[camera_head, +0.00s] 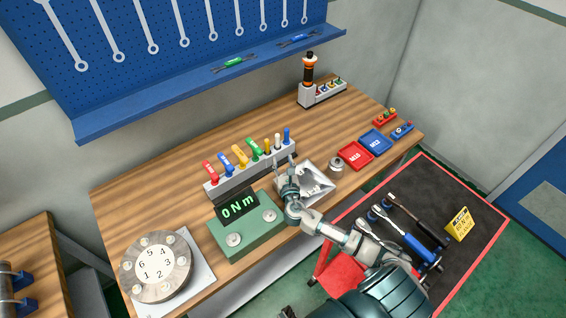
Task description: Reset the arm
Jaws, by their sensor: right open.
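My right arm (345,238) comes in from the lower right and reaches over the front edge of the wooden bench (140,205). My right gripper (284,172) is open, its fingers pointing toward the back of the bench. It is between the green torque tester (245,238), which reads "0 Nm", and a light grey tray (318,192). It appears just in front of the rack of coloured-handled tools (222,186); whether it touches anything cannot be told. No object shows between its fingers.
A numbered round flange (157,268) sits at the bench's left end. Red (355,155) and blue (375,141) trays lie at the right, near a small metal weight (336,164). A dark tool cart (460,190) holds wrenches and a yellow box (459,224). Wrenches hang on the blue pegboard (130,80).

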